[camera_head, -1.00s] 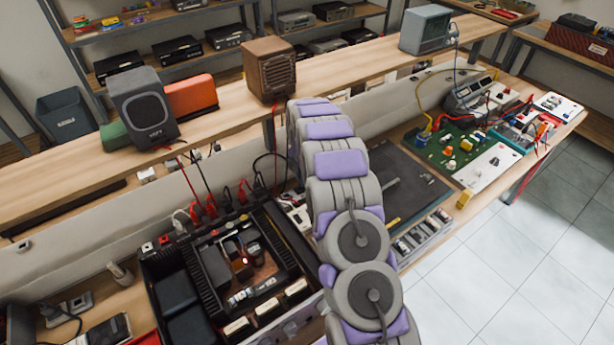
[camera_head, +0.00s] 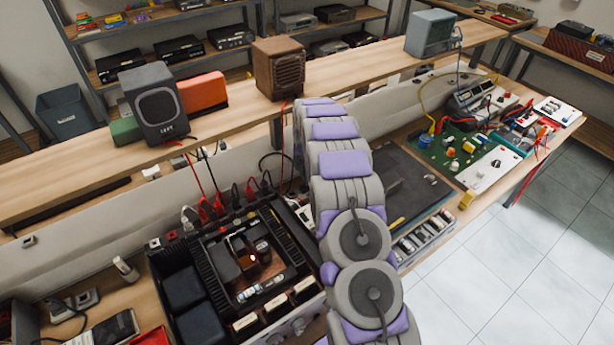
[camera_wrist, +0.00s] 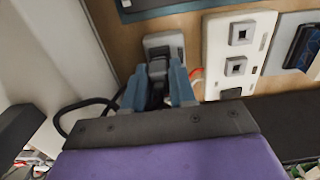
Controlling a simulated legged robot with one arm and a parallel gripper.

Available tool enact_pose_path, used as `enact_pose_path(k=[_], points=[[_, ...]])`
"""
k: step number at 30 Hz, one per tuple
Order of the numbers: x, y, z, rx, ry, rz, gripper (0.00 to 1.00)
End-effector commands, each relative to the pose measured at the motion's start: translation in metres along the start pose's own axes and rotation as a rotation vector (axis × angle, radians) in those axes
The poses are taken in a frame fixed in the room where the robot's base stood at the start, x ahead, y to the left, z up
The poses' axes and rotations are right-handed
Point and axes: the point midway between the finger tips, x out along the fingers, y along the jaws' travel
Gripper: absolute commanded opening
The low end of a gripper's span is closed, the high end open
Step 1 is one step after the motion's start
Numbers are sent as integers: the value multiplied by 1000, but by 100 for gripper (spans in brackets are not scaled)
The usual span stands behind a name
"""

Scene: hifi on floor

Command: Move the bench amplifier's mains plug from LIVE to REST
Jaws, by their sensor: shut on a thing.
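In the wrist view my gripper (camera_wrist: 160,84) has its two blue fingers closed on the sides of a dark plug (camera_wrist: 158,70). A black cable (camera_wrist: 72,112) loops out to the left of the fingers. A white panel with two square outlets (camera_wrist: 236,48) is to the right. LIVE and REST labels are not readable. In the head view my arm hides the gripper and plug. The open amplifier chassis (camera_head: 205,262) stands left of my arm.
Red and black leads (camera_head: 208,208) rise behind the amplifier. A dark mat (camera_head: 410,182) and a green circuit board (camera_head: 452,148) lie right of my arm. A dark blue-black object (camera_wrist: 302,46) sits at the wrist view's right. A raised shelf with speakers (camera_head: 156,104) runs behind.

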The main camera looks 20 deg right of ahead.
Motion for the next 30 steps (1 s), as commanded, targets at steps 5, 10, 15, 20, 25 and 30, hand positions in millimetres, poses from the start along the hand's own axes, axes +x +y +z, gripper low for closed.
enact_pose_path(k=[5, 10, 15, 20, 25, 30], points=[[1, -2, 7, 4, 6, 2, 0], [0, -1, 3, 3, 2, 1, 0], [0, 0, -2, 3, -4, -1, 0], [2, 0, -2, 3, -4, -1, 0], [4, -1, 2, 2, 1, 0, 0], [6, -1, 5, 3, 4, 1, 0]])
